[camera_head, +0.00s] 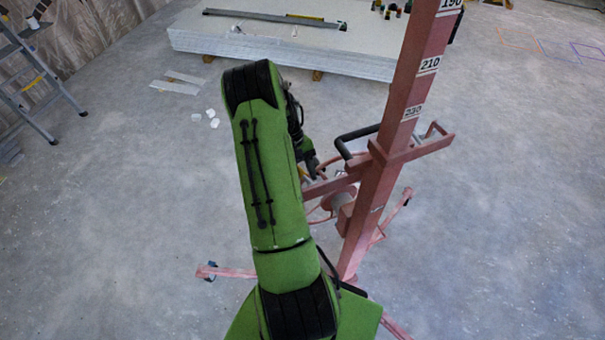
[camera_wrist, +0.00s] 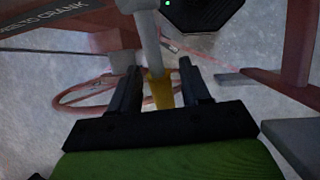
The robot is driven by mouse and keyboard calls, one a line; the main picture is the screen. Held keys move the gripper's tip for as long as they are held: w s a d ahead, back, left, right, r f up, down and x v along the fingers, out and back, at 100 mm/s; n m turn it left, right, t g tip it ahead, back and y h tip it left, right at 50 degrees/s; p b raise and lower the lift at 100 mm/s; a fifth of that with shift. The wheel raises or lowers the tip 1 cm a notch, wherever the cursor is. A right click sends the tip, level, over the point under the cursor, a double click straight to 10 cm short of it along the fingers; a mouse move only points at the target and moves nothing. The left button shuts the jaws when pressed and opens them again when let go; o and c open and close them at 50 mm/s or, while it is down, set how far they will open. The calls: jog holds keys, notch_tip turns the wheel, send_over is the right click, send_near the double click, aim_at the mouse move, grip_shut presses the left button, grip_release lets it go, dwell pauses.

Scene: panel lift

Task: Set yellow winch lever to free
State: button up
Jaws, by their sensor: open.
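The yellow winch lever (camera_wrist: 161,90) shows in the wrist view between the two black fingers of my gripper (camera_wrist: 158,88). The fingers are open, one on each side of it; I cannot tell whether either touches it. A grey rod (camera_wrist: 148,38) runs up from the yellow piece. In the head view my gripper (camera_head: 311,165) is beside the red lift mast (camera_head: 385,150), and its fingers are mostly hidden by my arm. A small yellow bit (camera_head: 303,172) shows by it. The red winch wheel (camera_wrist: 85,92) is left of the fingers in the wrist view.
The lift's black handle (camera_head: 352,138) and red crossbar (camera_head: 425,146) are close to my gripper. Red base legs (camera_head: 228,271) spread on the floor. A stack of panels (camera_head: 290,48) lies behind; a ladder (camera_head: 35,80) stands at left. Floor at right is clear.

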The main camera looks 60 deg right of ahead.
aim_at(303, 173)
grip_shut()
jog(key=shift+r+b, duration=0.2)
jog(key=shift+b, duration=0.15)
jog(key=shift+w+d+r+t+h+b, duration=0.2)
jog(key=shift+r+t+h+b, duration=0.25)
jog(key=shift+t+h+b, duration=0.45)
jog(key=r+t+h+b, duration=0.1)
jog(key=b, duration=0.2)
jog(key=shift+r+t+h+b, duration=0.25)
jog(key=shift+t+h+b, duration=0.05)
jog(key=shift+t+b, duration=0.1)
jog(key=r+t+h+b, duration=0.1)
jog(key=b, duration=0.1)
jog(key=r+t+h+b, duration=0.1)
jog(key=b, duration=0.2)
jog(key=r+t+h+b, duration=0.1)
jog(key=b, duration=0.2)
jog(key=shift+s+a+r+m+t, duration=0.15)
jog(key=shift+s+a+m+t, duration=0.1)
jog(key=shift+a+m+t, duration=0.05)
jog(key=shift+r, duration=0.25)
